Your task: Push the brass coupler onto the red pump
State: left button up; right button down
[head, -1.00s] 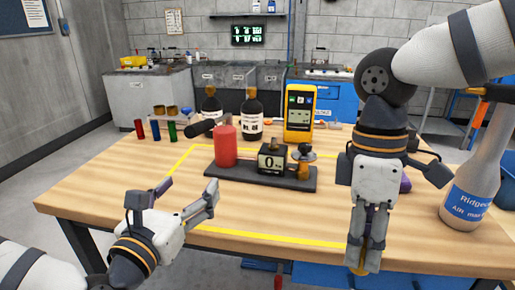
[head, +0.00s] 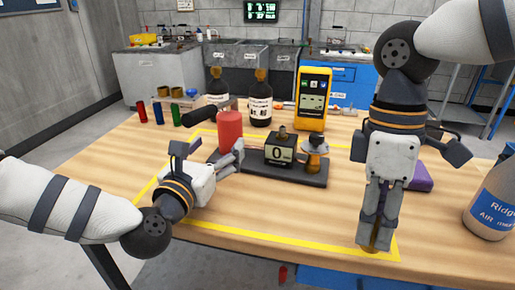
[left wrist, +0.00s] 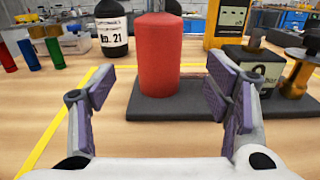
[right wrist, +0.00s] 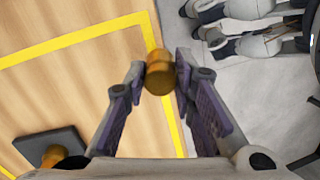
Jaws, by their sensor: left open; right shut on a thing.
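The red pump (head: 230,131) is an upright red cylinder on a dark base plate (head: 306,178). My left gripper (head: 211,150) is open in front of it. In the left wrist view the red cylinder (left wrist: 160,55) stands between and beyond the spread fingers (left wrist: 160,82), with no contact visible. My right gripper (head: 376,240) points down near the table's front edge, shut on the brass coupler (head: 374,249). The coupler (right wrist: 160,73) shows between the right fingertips (right wrist: 161,66) in the right wrist view. Most of it is hidden in the head view.
A black counter reading 0 (head: 280,150) and a brass fitting (head: 316,152) share the base. A yellow meter (head: 313,98) and dark bottles (head: 260,100) stand behind. A purple object (head: 421,177) and a grey-blue bottle (head: 490,200) are at right. The front table is clear.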

aim_at(225, 136)
pick_arm(q)
jog(key=shift+w+d, duration=0.1)
jog(key=shift+w, duration=0.2)
jog(key=x, duration=0.5)
jog(key=shift+w+f, duration=0.15)
jog(key=shift+f, duration=0.1)
jog(key=c, duration=1.7)
jog(key=shift+r, duration=0.3)
